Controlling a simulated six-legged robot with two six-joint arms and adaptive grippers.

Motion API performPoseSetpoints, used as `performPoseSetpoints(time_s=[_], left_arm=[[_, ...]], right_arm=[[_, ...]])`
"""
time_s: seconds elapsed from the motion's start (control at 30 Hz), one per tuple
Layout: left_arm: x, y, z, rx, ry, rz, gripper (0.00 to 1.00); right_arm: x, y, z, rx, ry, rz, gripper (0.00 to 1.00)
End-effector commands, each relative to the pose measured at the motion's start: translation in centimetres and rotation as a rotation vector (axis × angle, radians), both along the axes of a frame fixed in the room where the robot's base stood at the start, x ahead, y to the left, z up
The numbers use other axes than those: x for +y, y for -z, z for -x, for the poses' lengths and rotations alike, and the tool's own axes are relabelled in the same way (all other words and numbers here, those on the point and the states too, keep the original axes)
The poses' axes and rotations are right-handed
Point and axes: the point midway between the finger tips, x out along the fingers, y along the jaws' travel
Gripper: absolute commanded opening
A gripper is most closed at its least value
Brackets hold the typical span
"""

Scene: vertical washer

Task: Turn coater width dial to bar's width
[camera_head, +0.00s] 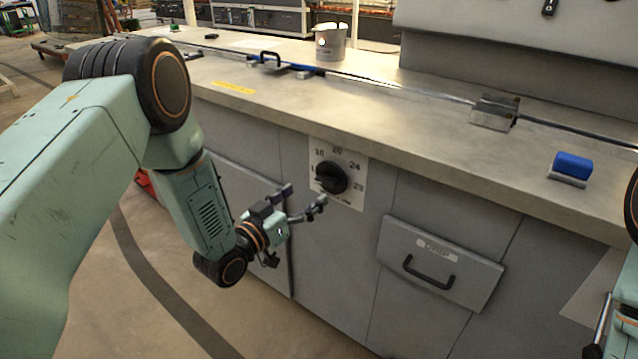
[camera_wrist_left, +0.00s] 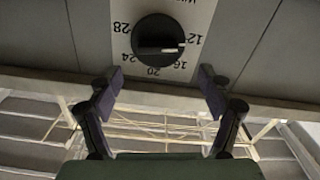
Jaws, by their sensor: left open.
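The black round width dial (camera_head: 331,177) sits on a white numbered plate on the grey cabinet front. In the left wrist view the dial (camera_wrist_left: 158,38) appears upside down; its pale pointer line lies near 12. My left gripper (camera_head: 304,197) is open and empty, in front of and just below the dial. In that wrist view its two fingers (camera_wrist_left: 161,77) stand apart, either side below the dial, not touching it. A long thin bar (camera_head: 420,93) lies along the countertop. My right arm shows only partly at the right edge; its jaw state is unclear.
The countertop (camera_head: 400,120) holds a metal block (camera_head: 494,112) on the bar, a blue-topped block (camera_head: 570,168) and a grey bucket (camera_head: 331,42). A drawer with a black handle (camera_head: 430,272) is right of the dial. Floor left of the cabinet is open.

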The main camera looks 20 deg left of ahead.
Motion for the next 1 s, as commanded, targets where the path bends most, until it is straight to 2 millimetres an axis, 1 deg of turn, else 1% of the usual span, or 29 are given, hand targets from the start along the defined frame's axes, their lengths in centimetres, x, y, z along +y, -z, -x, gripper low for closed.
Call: performPoseSetpoints(time_s=[0.03,0.2,0.4,0.53,0.77,0.87,1.0], left_arm=[[-0.5,0.1,-0.8,-0.005,0.003,-0.003,0.79],[-1.5,0.2,-3.3,-0.004,0.004,-0.002,0.79],[-2.2,0.1,-5.5,-0.001,0.003,-0.001,0.79],[-2.4,0.1,-6.1,0.0,0.003,-0.001,0.79],[-2.2,0.0,-6.3,0.001,0.001,0.0,0.79],[-2.1,0.0,-6.3,0.001,0.001,0.0,0.72],[-2.1,0.0,-6.2,0.002,0.001,-0.001,0.61]], right_arm=[[0.0,0.4,0.0,0.0,0.001,0.0,0.0],[0.0,1.3,0.0,0.001,0.001,0.0,0.0],[0.0,1.9,0.0,0.001,0.001,0.0,0.0],[0.0,2.0,0.0,0.001,0.001,0.0,0.0],[0.0,2.0,0.0,0.001,0.001,0.0,0.0],[0.0,2.0,0.0,0.001,0.001,0.0,0.0],[0.0,1.9,0.0,0.001,0.001,0.0,0.0]])
